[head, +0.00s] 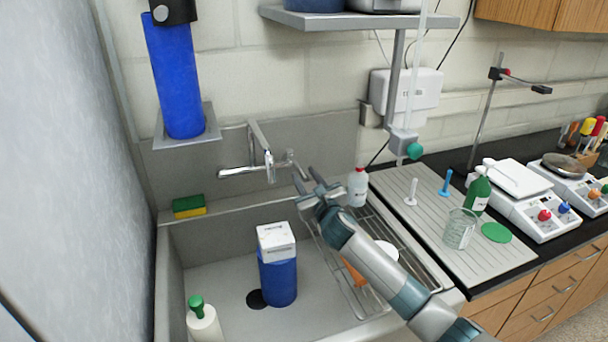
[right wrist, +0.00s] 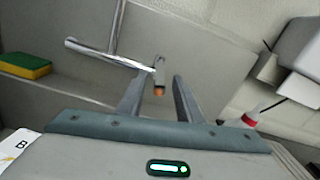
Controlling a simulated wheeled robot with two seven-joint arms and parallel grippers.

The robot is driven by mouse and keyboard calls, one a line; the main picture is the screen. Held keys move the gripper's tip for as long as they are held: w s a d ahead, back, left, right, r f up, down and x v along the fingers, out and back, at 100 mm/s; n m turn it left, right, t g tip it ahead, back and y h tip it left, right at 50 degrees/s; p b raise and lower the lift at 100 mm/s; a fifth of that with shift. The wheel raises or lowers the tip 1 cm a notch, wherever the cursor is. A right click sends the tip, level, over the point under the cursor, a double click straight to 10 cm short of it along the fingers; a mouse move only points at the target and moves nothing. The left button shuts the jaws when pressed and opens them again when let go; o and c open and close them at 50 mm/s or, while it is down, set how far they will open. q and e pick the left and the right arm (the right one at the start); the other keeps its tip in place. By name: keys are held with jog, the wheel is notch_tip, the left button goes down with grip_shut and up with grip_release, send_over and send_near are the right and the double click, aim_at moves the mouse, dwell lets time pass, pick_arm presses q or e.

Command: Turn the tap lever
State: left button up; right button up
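The chrome tap (head: 240,171) is mounted at the grey back panel above the sink, and its bar also shows in the right wrist view (right wrist: 105,56). A short lever (right wrist: 160,72) with an orange spot at its lower end is at the right end of the bar. My right gripper (head: 306,178) is open and empty, just below and right of the tap's right end. In the right wrist view, the lever appears between the two fingertips (right wrist: 157,82); I cannot tell whether it lies between them in depth or touches them. My left gripper is not in view.
A wire rack (head: 345,262) lies under my right arm. A white bottle (head: 358,188) stands right of the gripper. A yellow-green sponge (head: 188,207) sits on the left ledge.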

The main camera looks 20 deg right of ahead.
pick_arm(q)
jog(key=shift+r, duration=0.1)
pick_arm(e)
jog(key=shift+w, duration=0.55)
grip_shut()
